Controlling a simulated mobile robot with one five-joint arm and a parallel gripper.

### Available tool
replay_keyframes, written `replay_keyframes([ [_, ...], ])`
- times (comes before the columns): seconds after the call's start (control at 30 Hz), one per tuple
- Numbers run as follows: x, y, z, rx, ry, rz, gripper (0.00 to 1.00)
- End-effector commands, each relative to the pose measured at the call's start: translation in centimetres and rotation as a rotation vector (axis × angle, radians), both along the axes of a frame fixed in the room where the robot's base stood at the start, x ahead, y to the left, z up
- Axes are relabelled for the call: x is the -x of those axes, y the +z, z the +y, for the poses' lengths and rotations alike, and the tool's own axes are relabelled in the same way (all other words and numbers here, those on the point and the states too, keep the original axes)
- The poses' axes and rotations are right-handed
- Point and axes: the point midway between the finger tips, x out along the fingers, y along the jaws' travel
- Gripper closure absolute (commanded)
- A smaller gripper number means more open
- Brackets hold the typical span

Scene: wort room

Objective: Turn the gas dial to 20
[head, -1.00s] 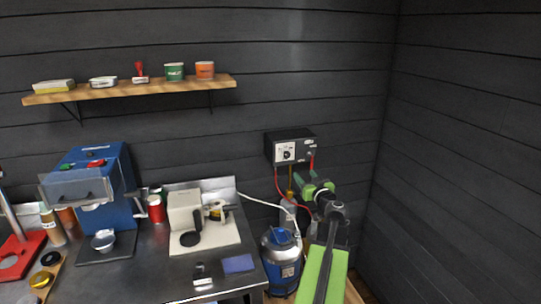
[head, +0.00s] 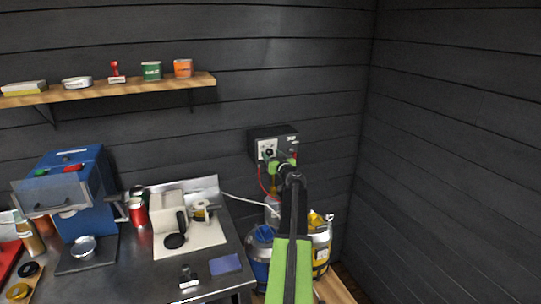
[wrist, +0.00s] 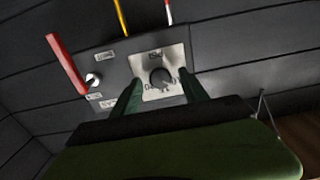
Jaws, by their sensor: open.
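The gas dial is a dark round knob on a pale square plate; it shows in the wrist view (wrist: 162,77) and, small, in the head view (head: 269,152). It sits on a dark control box (head: 255,139) on the back wall. Marks ring the knob, but they are too blurred to read surely. My gripper (wrist: 160,79) is open, with its green fingers one on each side of the knob in the wrist view. I cannot tell whether they touch it. In the head view my gripper (head: 279,161) is just in front of the box.
A red lever (wrist: 66,63) and a small silver knob (wrist: 93,80) are beside the dial on the box. Hoses hang from it. A blue cylinder (head: 259,243) and a yellow-and-grey one (head: 321,243) stand below. A steel counter (head: 215,281) with machines is at left.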

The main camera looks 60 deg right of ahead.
Motion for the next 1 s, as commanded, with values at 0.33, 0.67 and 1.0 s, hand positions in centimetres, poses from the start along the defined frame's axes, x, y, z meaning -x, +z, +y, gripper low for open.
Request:
replay_keyframes([
  [0.33,-0.96,0.00,-0.65,0.000,0.000,0.000,0.48],
  [0.67,-0.98,0.00,-0.62,0.000,0.000,0.000,0.84],
  [1.0,-1.14,0.01,-0.61,-0.004,0.001,-0.003,1.00],
])
